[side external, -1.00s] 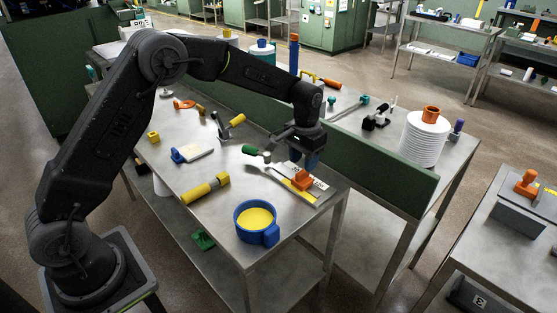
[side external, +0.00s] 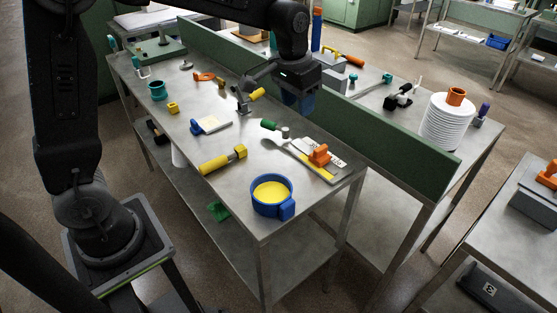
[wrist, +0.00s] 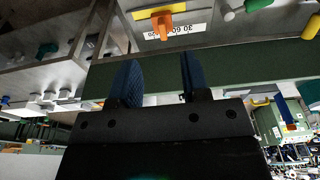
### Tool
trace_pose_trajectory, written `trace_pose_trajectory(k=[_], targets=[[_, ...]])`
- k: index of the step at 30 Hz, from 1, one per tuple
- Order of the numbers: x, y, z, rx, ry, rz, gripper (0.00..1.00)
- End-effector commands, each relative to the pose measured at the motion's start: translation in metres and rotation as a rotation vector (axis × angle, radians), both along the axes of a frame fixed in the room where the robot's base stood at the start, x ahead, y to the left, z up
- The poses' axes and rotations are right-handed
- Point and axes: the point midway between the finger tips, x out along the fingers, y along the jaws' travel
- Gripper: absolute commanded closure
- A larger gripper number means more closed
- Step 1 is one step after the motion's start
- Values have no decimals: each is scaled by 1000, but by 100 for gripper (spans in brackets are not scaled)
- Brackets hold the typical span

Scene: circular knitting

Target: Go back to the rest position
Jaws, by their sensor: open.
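My gripper (side external: 300,100) hangs above the metal workbench (side external: 225,225), near the green divider, in the side view. Its blue fingers point down and touch nothing that I can see. In the wrist view the two blue fingers (wrist: 157,82) stand well apart with nothing between them. The gripper is open and empty.
On the bench are a blue cup (side external: 272,195) with yellow contents, a yellow handled tool (side external: 222,160), an orange piece (side external: 319,155) on a labelled plate and a green-handled tool (side external: 269,125). A green divider (side external: 380,130) runs along the bench's far side. A white ribbed spool (side external: 448,122) stands beyond it.

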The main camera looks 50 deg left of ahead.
Motion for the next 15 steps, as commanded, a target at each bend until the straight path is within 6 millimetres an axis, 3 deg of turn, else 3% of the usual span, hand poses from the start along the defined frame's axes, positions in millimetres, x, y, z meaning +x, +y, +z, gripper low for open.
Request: trace_pose_trajectory(k=[1, 6, 10, 15], targets=[[-18, 1, 15, 0, -31, 0, 57], [-79, 3, 45, -1, -115, 0, 57], [-125, 4, 55, 0, -180, 0, 57], [-181, 6, 53, 0, -260, 0, 57]])
